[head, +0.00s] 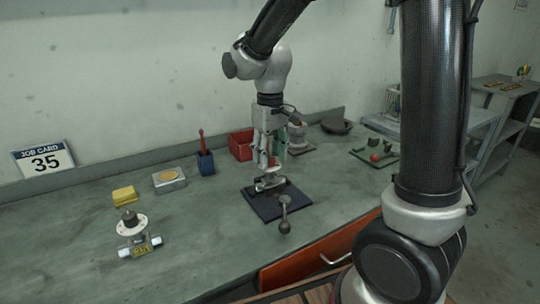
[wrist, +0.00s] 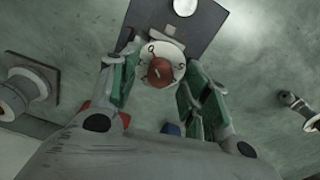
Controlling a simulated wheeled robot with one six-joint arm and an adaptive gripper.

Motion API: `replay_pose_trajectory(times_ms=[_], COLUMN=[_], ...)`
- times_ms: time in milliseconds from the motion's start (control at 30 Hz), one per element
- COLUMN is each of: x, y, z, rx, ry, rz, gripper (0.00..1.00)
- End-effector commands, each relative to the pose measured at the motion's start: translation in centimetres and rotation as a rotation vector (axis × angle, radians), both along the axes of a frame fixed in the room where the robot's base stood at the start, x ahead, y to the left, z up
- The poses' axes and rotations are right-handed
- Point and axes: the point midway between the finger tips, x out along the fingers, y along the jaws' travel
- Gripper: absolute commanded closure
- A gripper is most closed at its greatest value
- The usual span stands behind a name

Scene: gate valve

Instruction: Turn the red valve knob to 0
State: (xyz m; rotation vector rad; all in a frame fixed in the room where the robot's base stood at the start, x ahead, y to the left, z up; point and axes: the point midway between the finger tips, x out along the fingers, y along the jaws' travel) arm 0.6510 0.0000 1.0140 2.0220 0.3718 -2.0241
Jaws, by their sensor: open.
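The red valve knob (wrist: 160,71) sits on a white round dial (wrist: 173,51) with dark marks in the wrist view; one mark looks like a 0. The valve stands on a dark square plate (head: 263,209) on the bench. My gripper (wrist: 160,62) is open, with one green-padded finger on each side of the knob and visible gaps between. In the head view my gripper (head: 267,158) points down over the plate's back part and hides most of the knob. Which mark the knob points at cannot be made out.
A tray with a red ball (head: 376,157) is right.

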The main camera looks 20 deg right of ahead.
Motion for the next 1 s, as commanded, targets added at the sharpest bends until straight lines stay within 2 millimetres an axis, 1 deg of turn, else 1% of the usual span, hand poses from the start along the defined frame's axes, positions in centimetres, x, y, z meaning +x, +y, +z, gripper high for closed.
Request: replay_pose_trajectory(times_ms=[167, 300, 400, 500, 600, 700, 1000], x=[0.1, 0.1, 0.1, 0.1, 0.1, 0.0, 0.0], y=[0.1, 0.0, 0.0, 0.0, 0.0, 0.0, 0.0], z=[3.5, 6.7, 8.6, 10.1, 10.9, 11.3, 11.3], rx=[0.002, 0.002, 0.002, 0.001, 0.001, 0.0, 0.0], ry=[-0.007, -0.006, -0.005, -0.004, -0.003, -0.001, -0.001], rz=[0.0, 0.0, 0.0, 0.0, 0.0, 0.0, 0.0], gripper=[0.53, 0.53, 0.53, 0.53, 0.53, 0.53, 0.53])
